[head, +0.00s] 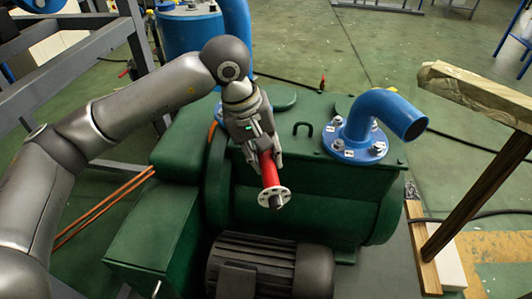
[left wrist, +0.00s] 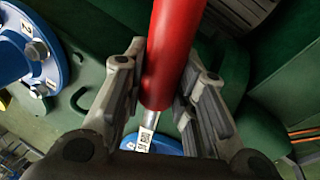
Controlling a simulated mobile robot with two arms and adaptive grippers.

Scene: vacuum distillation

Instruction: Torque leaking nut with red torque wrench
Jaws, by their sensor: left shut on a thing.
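My left gripper (head: 266,157) is shut on the red torque wrench (head: 269,173) and holds it tilted above the green pump housing. A pale disc with holes (head: 274,197) and a dark tip show at the wrench's lower end. In the left wrist view the red handle (left wrist: 172,55) runs between the two fingers, with a silver shaft below it. A blue flange (head: 345,150) with several silver nuts sits on the housing, right of the gripper and apart from the wrench. It also shows in the left wrist view (left wrist: 58,68). I cannot tell which nut leaks. My right gripper is not in view.
The green pump (head: 300,190) fills the middle, with a black ribbed motor (head: 262,268) in front. A blue elbow pipe (head: 395,110) rises from the flange. A wooden-topped stand (head: 475,95) is at the right, a grey frame (head: 70,70) at the left.

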